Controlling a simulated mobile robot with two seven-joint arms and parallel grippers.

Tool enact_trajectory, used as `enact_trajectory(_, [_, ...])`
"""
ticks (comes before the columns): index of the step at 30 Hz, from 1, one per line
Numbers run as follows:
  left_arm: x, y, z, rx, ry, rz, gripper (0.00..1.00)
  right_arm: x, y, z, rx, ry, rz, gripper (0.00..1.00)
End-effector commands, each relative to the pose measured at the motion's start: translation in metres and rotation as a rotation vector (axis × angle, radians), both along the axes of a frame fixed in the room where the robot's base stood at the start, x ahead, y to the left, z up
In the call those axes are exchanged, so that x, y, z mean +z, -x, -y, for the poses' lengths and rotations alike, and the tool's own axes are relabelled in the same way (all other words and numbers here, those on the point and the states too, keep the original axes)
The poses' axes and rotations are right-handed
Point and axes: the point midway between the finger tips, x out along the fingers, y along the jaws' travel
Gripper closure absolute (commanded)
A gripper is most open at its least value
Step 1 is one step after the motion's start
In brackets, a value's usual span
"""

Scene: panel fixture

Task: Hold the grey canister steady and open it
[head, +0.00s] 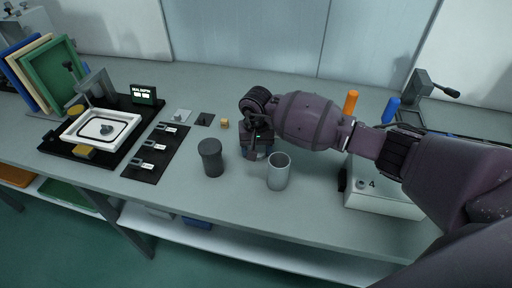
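A dark grey canister (211,160) with a lid-like top stands upright on the bench near the middle. To its right a lighter grey cylinder (278,173) stands upright, and its top looks open and hollow. My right gripper (257,154) points down behind and between these two, seemingly apart from both. Something bluish shows at its fingers, partly hidden, and I cannot tell whether it is held. My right arm reaches in from the right. My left gripper is not in view.
A black mat (155,153) with several small clips lies left of the canister. A tray fixture (101,128) and upright coloured panels (50,75) are further left. A white box (385,195) marked 4 stands right, below my arm. The front bench strip is clear.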

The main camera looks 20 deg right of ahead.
Motion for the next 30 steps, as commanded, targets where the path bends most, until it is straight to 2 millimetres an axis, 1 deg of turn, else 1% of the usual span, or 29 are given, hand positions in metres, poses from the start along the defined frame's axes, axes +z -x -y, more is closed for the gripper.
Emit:
enact_trajectory(6, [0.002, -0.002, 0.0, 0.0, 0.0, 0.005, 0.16, 0.001, -0.001, 0.0, 0.001, 0.0, 0.003, 0.65])
enact_trajectory(11, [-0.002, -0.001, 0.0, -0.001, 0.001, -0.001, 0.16, -0.003, -0.001, 0.0, 0.0, 0.001, 0.002, 0.65])
enact_trajectory(12, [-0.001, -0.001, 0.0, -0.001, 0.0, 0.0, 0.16, -0.003, -0.001, 0.0, 0.0, 0.001, 0.002, 0.32])
enact_trajectory(16, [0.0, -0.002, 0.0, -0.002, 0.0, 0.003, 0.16, -0.002, -0.001, 0.0, 0.0, 0.0, 0.003, 0.12])
enact_trajectory(25, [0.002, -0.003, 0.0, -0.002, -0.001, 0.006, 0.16, -0.001, -0.001, 0.0, 0.0, 0.0, 0.003, 0.11])
enact_trajectory(28, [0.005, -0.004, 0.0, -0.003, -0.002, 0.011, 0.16, 0.006, -0.001, 0.0, 0.001, -0.001, 0.004, 0.11])
enact_trajectory(30, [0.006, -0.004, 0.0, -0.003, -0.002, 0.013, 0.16, 0.013, -0.002, 0.0, 0.001, 0.001, 0.006, 0.11])
